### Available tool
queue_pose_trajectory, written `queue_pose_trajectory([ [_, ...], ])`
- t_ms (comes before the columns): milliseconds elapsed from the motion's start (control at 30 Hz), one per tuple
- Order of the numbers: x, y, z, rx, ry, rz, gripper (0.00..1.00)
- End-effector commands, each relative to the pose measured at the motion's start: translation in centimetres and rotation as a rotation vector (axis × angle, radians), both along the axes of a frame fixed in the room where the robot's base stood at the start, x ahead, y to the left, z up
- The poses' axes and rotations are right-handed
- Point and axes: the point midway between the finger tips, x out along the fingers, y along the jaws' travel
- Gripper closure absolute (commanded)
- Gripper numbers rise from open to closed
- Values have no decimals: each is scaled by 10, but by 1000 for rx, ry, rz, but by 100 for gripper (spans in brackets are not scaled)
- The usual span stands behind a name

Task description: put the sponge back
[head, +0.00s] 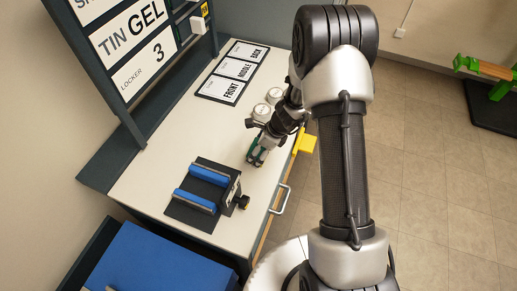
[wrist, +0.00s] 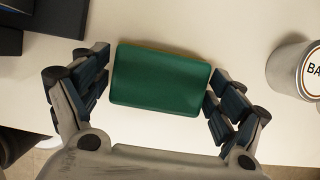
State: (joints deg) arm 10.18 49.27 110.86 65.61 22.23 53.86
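The sponge (wrist: 160,78) is a green block with a thin yellowish edge. In the wrist view it lies between the two fingers of my gripper (wrist: 158,85), over the white worktop. A narrow gap shows between the left finger and the sponge. The right finger is very close to the sponge's right end, and I cannot tell if it touches. The arm partly hides that spot.
On the worktop (head: 165,150) are a black fixture with two blue pads (head: 195,200), round tins (head: 262,112) behind my gripper, and cards marked front, middle and back (head: 232,72). A label rack (head: 130,45) stands at the left. A yellow item (head: 306,144) is at the right edge.

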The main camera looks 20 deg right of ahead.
Motion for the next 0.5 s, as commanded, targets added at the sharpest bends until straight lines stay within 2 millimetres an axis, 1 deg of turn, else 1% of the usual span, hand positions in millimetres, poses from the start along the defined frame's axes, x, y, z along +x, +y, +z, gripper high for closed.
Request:
queue_pose_trajectory([
  [33, 0, 0, 0, 0, 0, 0, 5],
  [100, 0, 0, 0, 0, 0, 0, 0],
  [500, 0, 0, 1, 0, 0, 0, 0],
])
